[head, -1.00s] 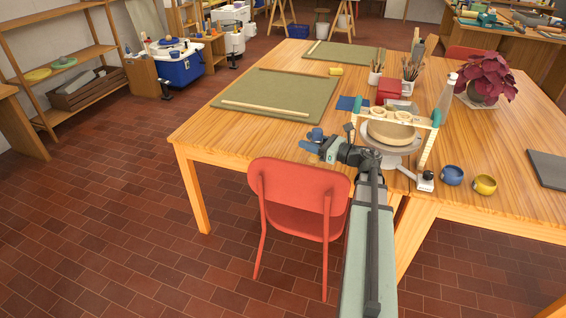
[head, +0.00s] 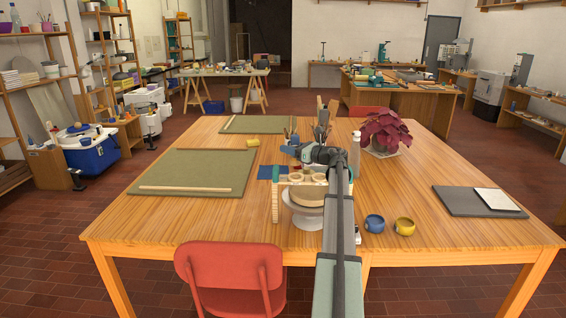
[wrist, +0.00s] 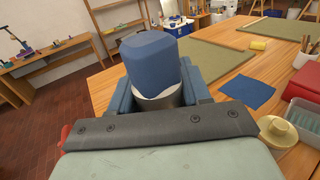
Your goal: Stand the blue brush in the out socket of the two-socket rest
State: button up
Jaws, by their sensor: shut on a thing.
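My gripper (head: 296,151) is raised over the middle of the table, beyond the wheel. In the wrist view its blue fingers (wrist: 160,98) are shut around the blue brush (wrist: 155,58), which has a thick blue end and a pale grey band. The brush's far end is hidden. The two-socket rest (head: 306,180) appears to be the pale wooden piece with round openings at the wheel, just nearer than my gripper. I cannot tell which socket is the out one. A cream round piece (wrist: 278,132) shows at the lower right of the wrist view, apart from the brush.
A blue cloth (head: 268,172) lies left of the gripper. Brush pots, a clear bottle (head: 355,150) and a red-leaved plant (head: 383,135) stand behind and right. The table's front left is clear.

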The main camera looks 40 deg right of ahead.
jog(key=shift+w+d+f+m+h, duration=0.1)
jog(key=shift+w+d+m+h, duration=0.1)
jog(key=shift+d+h, duration=0.15)
jog(key=shift+w+d+m+h, duration=0.1)
jog(key=shift+d+m+h, duration=0.15)
jog(key=shift+d, duration=0.2)
jog(key=shift+f, duration=0.15)
notch_tip(320, 180, down, 7)
dwell(0.6)
jog(key=shift+f, duration=1)
dwell(0.5)
jog(key=o, duration=1.6)
jog(key=shift+c, duration=0.2)
jog(key=shift+r, duration=0.15)
notch_tip(320, 180, up, 7)
dwell(0.5)
